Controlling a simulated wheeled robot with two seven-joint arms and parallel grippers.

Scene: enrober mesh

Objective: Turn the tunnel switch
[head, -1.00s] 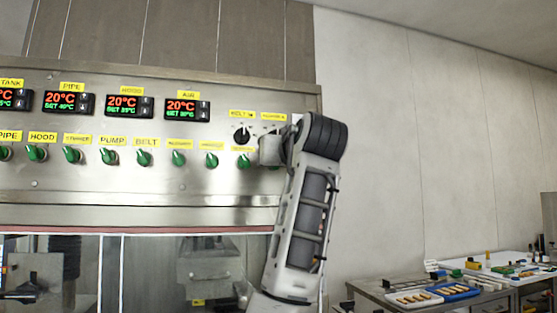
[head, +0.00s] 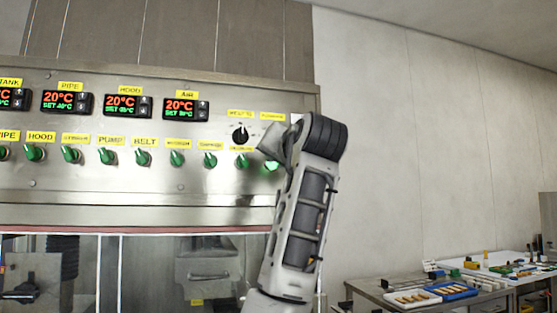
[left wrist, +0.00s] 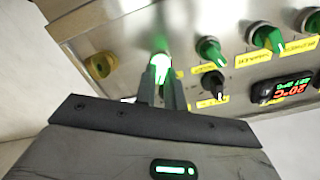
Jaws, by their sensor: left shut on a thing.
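A green rotary switch (head: 271,166), the rightmost of the lower row in the head view, glows bright green. In the left wrist view the same lit switch (left wrist: 159,66) sits between the fingers of my left gripper (left wrist: 161,86), which is shut on its handle. In the head view the gripper body (head: 271,142) is tilted against the steel panel and hides the label above this switch, so I cannot read its name. My right gripper is not in view.
Several unlit green switches stand in the row to its left, the closest being one knob (head: 243,161). A black selector knob (head: 240,135) is just above left. Temperature displays (head: 180,109) line the top. A side table (head: 395,292) with trays stands at lower right.

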